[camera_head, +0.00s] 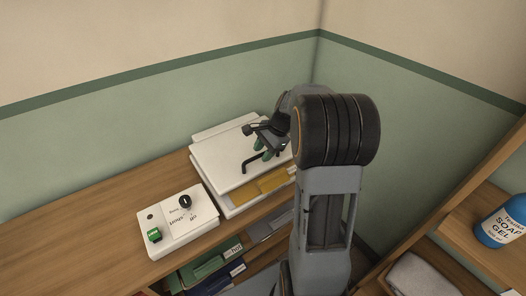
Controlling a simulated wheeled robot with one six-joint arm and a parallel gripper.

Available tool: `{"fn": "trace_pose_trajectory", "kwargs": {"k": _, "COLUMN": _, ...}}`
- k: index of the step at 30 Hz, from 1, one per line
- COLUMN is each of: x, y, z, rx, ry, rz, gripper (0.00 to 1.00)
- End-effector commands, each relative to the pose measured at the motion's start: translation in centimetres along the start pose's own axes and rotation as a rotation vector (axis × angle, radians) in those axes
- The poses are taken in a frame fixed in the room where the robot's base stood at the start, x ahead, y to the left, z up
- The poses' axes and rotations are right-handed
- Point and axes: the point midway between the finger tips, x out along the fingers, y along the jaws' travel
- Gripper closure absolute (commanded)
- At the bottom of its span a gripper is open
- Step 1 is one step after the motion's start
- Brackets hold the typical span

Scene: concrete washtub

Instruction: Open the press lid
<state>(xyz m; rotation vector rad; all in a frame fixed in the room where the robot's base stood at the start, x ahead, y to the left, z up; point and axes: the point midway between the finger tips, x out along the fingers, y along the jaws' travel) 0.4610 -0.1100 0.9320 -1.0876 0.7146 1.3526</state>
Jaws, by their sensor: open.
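The press (228,196) is a white, flat unit on the wooden counter, in the head view. Its white lid (218,160) lies flat on top and looks closed. A black bar handle (252,165) stands on the front part of the lid. My gripper (265,153) is open at the handle, with its greenish fingertips just above or beside it. I cannot tell whether the fingers touch the handle. My arm hides the right side of the press.
A white control box (178,222) with a black knob and green button sits left of the press. Yellow material (262,187) shows at the press front. Folders (212,262) stand below the counter edge. A blue soap bottle (503,222) is on a right shelf. Walls close the back and right.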

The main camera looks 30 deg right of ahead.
Motion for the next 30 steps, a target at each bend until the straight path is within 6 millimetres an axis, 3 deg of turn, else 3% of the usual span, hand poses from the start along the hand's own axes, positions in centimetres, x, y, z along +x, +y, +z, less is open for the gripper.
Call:
{"fn": "trace_pose_trajectory", "kwargs": {"k": 8, "x": 0.08, "y": 0.01, "z": 0.01, "rx": 0.000, "ry": 0.000, "rz": 0.001, "gripper": 0.61}}
{"fn": "trace_pose_trajectory", "kwargs": {"k": 20, "x": 0.07, "y": 0.02, "z": 0.02, "rx": 0.000, "ry": -0.001, "rz": 0.001, "gripper": 0.99}}
{"fn": "trace_pose_trajectory", "kwargs": {"k": 30, "x": 0.06, "y": 0.04, "z": 0.02, "rx": 0.000, "ry": -0.001, "rz": 0.002, "gripper": 1.00}}
